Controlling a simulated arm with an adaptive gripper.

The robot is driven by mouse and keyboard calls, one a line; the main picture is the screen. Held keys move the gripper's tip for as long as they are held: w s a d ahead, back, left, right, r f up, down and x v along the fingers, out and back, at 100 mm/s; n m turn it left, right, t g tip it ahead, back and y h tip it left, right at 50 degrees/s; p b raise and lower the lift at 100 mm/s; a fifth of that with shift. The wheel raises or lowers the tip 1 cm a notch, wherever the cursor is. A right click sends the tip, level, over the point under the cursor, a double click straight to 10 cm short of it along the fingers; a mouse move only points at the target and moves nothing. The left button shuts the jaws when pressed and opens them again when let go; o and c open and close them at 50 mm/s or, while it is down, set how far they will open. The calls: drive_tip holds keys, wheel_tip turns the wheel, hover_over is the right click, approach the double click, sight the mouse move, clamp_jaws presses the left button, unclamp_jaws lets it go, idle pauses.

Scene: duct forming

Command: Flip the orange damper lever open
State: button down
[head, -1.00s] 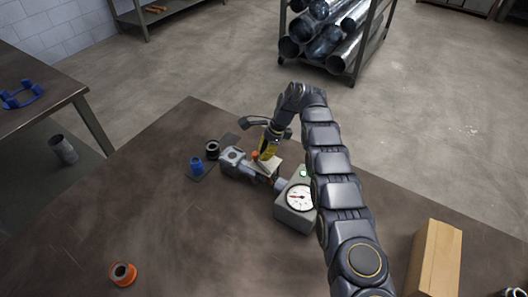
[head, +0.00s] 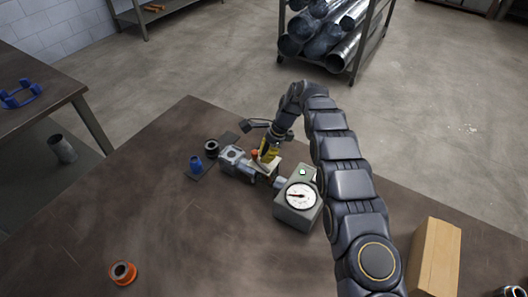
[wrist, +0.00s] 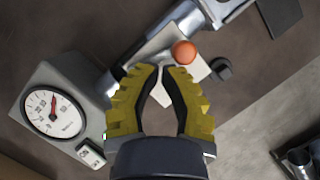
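The damper lever's round orange knob (head: 254,154) stands over the grey metal duct assembly (head: 232,155) on the brown table. In the wrist view, the knob (wrist: 184,52) lies just past the tip of my right-hand finger, outside the gap between the fingers. My gripper (wrist: 160,68) has yellow and black fingers. In the head view, my gripper (head: 266,154) is just right of the knob, over a pale plate. I cannot tell whether a finger touches the lever.
A grey gauge box (head: 298,215) with a white dial stands right of the duct. A blue fitting (head: 196,164) and a black ring (head: 211,147) lie to the left. An orange ring part (head: 123,273) is near the front. The front-middle table is clear.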

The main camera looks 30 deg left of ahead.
drive_tip(key=v, duration=1.2)
idle(0.5)
